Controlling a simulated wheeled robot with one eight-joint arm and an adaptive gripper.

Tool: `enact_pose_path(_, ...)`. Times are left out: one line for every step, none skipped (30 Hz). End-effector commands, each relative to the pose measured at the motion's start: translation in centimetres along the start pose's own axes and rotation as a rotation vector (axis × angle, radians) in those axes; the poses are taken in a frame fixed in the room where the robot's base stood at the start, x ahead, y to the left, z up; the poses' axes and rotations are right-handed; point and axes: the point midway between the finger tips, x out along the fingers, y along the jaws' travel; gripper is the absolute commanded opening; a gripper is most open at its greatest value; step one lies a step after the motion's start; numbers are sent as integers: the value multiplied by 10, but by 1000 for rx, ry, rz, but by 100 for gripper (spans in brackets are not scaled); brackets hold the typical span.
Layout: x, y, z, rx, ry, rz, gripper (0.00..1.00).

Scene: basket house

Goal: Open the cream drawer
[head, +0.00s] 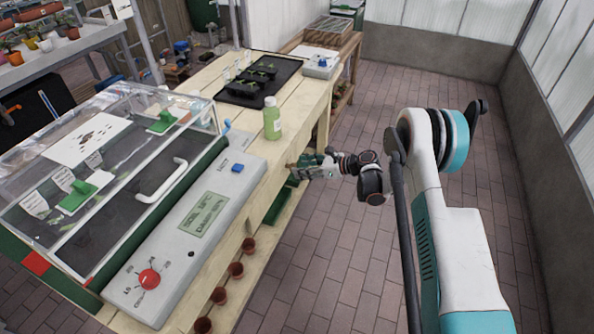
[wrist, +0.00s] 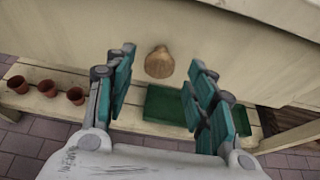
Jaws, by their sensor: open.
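The cream drawer front (wrist: 90,45) fills the upper part of the wrist view, with a round wooden knob (wrist: 159,62) on it. The front looks shut, but its edges are hard to make out. My gripper (wrist: 162,57) is open, its teal-padded fingers pointing at the front, one to each side of the knob in the picture. I cannot tell whether the fingers touch the front. In the head view my gripper (head: 302,166) is at the bench's right side, just below the top's edge.
Below are a slatted shelf (wrist: 45,105) with several terracotta pots (wrist: 46,88) and a green tray (wrist: 165,108). On the bench stand a green bottle (head: 271,120), a grey control box (head: 160,262) and a clear-lidded case (head: 150,112). Brick floor (head: 345,260) beside the bench is free.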

Motion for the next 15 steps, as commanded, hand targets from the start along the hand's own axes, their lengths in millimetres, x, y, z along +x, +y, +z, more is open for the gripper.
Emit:
enact_pose_path(9, 0, -2, -1, 0, 1, 50)
enact_pose_path(13, 0, -2, -1, 0, 1, 50)
enact_pose_path(17, 0, -1, -1, 0, 2, 50)
enact_pose_path(20, 0, -1, -1, 0, 1, 50)
enact_pose_path(22, 0, -1, -1, 0, 1, 50)
enact_pose_path(25, 0, -1, -1, 0, 0, 50)
enact_pose_path(26, 0, -1, -1, 0, 0, 50)
enact_pose_path(28, 0, 0, -1, 0, -1, 50)
enact_pose_path(29, 0, 0, -1, 0, -1, 50)
enact_pose_path(30, 0, 0, -1, 0, -1, 50)
enact_pose_path(30, 0, 0, 0, 0, -1, 50)
enact_pose_path(30, 0, 0, 0, 0, -1, 50)
enact_pose_path(30, 0, 0, 0, 0, -1, 50)
enact_pose_path(30, 0, 0, 0, 0, -1, 50)
enact_pose_path(30, 0, 0, 0, 0, -1, 50)
